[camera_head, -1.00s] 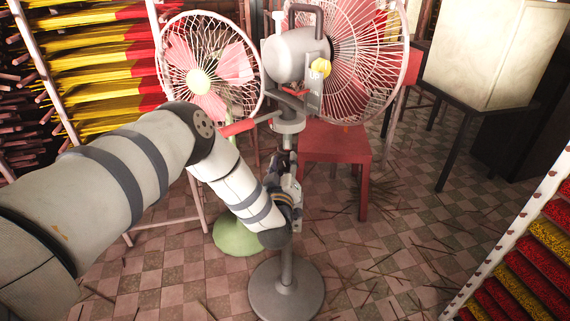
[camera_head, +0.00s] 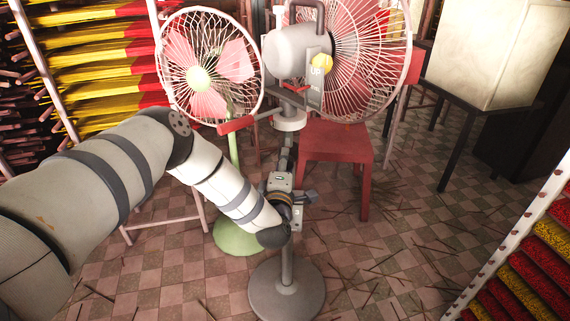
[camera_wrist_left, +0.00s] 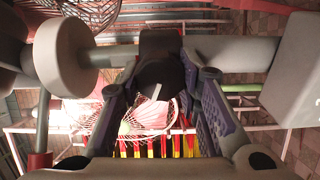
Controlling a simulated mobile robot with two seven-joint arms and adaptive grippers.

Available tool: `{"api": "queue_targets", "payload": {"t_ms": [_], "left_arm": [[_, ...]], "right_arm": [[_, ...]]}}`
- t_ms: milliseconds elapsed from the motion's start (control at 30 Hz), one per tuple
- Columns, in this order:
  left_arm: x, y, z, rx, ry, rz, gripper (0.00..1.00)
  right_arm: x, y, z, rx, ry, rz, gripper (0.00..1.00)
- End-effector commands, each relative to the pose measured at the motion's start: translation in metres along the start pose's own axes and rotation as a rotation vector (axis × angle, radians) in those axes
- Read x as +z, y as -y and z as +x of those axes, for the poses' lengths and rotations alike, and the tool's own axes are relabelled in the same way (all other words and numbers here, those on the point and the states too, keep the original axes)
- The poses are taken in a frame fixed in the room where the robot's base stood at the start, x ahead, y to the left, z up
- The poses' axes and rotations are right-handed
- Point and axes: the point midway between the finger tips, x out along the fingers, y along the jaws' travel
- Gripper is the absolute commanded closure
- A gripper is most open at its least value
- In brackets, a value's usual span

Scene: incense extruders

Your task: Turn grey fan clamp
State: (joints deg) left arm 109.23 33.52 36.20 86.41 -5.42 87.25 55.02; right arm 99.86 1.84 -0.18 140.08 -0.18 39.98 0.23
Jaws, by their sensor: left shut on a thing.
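The grey fan has a round grey motor (camera_head: 298,52) with a top handle, a wire cage and a pole on a round grey base (camera_head: 287,290). My left gripper (camera_head: 286,172) is at the pole, below the fan's collar. In the left wrist view the fingers of my left gripper (camera_wrist_left: 163,82) are closed from both sides on a dark grey clamp piece (camera_wrist_left: 160,72). In the head view the gripper and wrist hide the clamp. My right gripper is in neither view.
A second fan with a green base (camera_head: 236,236) stands behind on the left. A red stool (camera_head: 336,145) is behind the grey fan. Racks of incense (camera_head: 100,70) are at the left, another rack (camera_head: 535,255) at lower right. Thin sticks lie on the checkered floor.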

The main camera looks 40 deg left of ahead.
Motion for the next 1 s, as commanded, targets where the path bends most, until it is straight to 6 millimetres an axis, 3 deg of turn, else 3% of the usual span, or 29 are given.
{"api": "queue_targets", "payload": {"t_ms": [500, 1000], "left_arm": [[0.002, 0.004, -0.001, -0.004, 0.003, -0.374, 0.97], [0.002, 0.003, -0.001, -0.003, 0.003, -0.48, 0.97]], "right_arm": [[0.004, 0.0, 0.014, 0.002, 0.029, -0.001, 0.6], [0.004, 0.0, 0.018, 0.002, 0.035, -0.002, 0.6]]}}
